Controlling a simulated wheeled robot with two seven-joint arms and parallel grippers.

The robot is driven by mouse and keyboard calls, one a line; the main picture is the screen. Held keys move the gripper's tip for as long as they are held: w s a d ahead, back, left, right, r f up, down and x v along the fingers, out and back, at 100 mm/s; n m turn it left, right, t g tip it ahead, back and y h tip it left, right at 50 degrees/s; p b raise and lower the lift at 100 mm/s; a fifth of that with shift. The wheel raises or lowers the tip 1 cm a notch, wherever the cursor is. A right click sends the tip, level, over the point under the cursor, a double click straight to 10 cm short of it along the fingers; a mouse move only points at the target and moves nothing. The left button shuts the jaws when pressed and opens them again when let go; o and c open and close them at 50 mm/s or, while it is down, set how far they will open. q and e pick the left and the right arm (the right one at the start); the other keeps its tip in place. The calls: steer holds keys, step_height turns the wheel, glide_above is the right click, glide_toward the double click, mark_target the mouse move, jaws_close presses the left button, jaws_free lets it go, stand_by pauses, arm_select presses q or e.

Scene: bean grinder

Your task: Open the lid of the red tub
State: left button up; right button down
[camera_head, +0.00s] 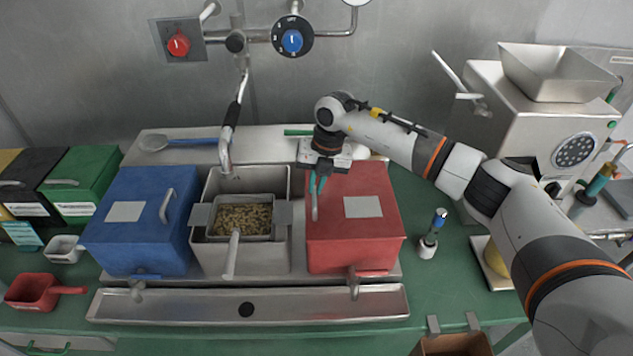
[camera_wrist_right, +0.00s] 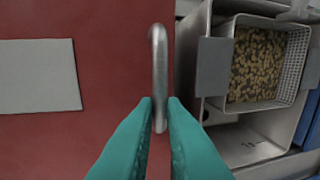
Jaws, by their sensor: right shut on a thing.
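The red tub (camera_head: 340,245) stands right of the sink, with its lid (camera_head: 375,235) lying flat on top. The lid carries a grey label and a metal bar handle (camera_head: 314,207) near its left edge. In the right wrist view the handle (camera_wrist_right: 159,75) runs upright in the picture over the red lid (camera_wrist_right: 105,60). My right gripper (camera_head: 317,184) is above the lid's left side, its teal fingers (camera_wrist_right: 160,112) on both sides of the handle and shut on it. My left gripper is not in view.
A steel sink (camera_head: 212,258) with a basket of beans (camera_head: 240,220) is left of the red tub. A blue tub (camera_head: 140,235) stands further left. A faucet (camera_head: 229,130) rises behind the sink. A steel grinder (camera_head: 530,125) stands at the right.

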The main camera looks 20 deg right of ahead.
mark_target(338, 200)
steer(key=shift+s+d+r+y, duration=0.1)
steer(key=shift+d+r+y, duration=0.3)
steer(key=shift+r, duration=0.4)
steer(key=s+d+r+t+y+b, duration=0.2)
steer(key=s+d+r+y+b, duration=0.1)
steer(key=d+r+y+b, duration=0.45)
steer(key=s+d+r+t+y+b, duration=0.1)
steer(key=d+r+y+b, duration=0.1)
steer(key=d+y+b, duration=0.2)
steer(key=s+d+r+t+y+b, duration=0.1)
steer(key=s+d+y+b, duration=0.1)
steer(key=d, duration=0.9)
steer(key=shift+s+r+t+y+b, duration=0.3)
steer(key=shift+r+y+b, duration=0.1)
steer(key=shift+y+b, duration=0.5)
steer(key=shift+d, duration=0.1)
steer(key=c, duration=1.5)
jaws_free()
